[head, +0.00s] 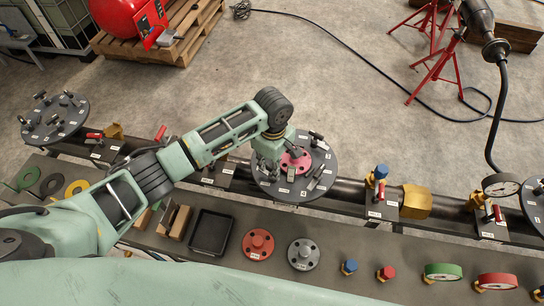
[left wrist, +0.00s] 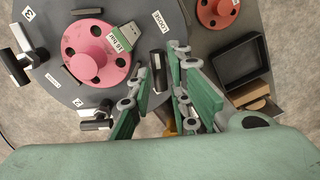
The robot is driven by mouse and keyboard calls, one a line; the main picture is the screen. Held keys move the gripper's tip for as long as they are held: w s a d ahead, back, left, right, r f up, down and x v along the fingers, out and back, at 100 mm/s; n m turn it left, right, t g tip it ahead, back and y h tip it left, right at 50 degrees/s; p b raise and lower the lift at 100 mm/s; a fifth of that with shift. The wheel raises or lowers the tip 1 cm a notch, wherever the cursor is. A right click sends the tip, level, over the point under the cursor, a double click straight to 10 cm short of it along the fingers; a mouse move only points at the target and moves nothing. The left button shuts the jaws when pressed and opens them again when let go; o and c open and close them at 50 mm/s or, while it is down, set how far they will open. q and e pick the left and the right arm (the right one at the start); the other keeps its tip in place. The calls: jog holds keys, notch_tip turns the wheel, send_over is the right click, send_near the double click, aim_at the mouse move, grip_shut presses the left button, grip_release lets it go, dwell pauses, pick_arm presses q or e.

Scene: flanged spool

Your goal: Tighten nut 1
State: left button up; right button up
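A round dark flange plate (head: 322,180) carries a pink hub (head: 296,159) and several dark clamp handles around its rim. The pink hub also shows in the left wrist view (left wrist: 88,48), with a green-and-white tag (left wrist: 125,37) and a "LOOSE" label beside it. My left gripper (head: 268,172) is over the plate's left side, next to the hub. In the left wrist view its two green fingers (left wrist: 166,72) stand apart, with a dark handle (left wrist: 158,68) near the tips; contact cannot be told. Which handle is nut 1 is not readable. My right gripper is out of view.
The bench in front holds a black tray (head: 211,232), a red flange (head: 258,244), a grey flange (head: 303,254) and several small coloured parts. A dark pipe (head: 345,190) runs behind. Another flange plate (head: 52,118) stands at far left. Open floor lies beyond.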

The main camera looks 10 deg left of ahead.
pick_arm(q)
notch_tip(320, 180, down, 4)
jog(key=shift+w+a+r+m, duration=0.1)
jog(key=shift+m, duration=1.3)
jog(key=m+b, duration=0.3)
jog(key=b, duration=0.1)
jog(key=m+b, duration=0.4)
jog(key=b, duration=0.1)
jog(key=m+b, duration=0.3)
jog(key=b, duration=0.1)
jog(key=shift+f, duration=0.25)
jog(key=shift+r+m+p, duration=0.45)
jog(key=shift+m+p, duration=0.45)
jog(key=shift+m, duration=0.1)
jog(key=m+p, duration=0.2)
jog(key=m, duration=0.1)
jog(key=m+p, duration=0.2)
jog(key=m, duration=0.1)
jog(key=shift+m, duration=0.4)
jog(key=n+p, duration=0.1)
jog(key=p, duration=0.1)
jog(key=n+p, duration=0.1)
jog(key=p, duration=0.1)
jog(key=shift+d+r, duration=0.2)
jog(key=shift+r, duration=0.05)
notch_tip(320, 180, up, 4)
jog(key=p, duration=0.3)
jog(key=shift+p, duration=0.3)
jog(key=shift+a+r, duration=0.1)
jog(key=shift+r, duration=0.95)
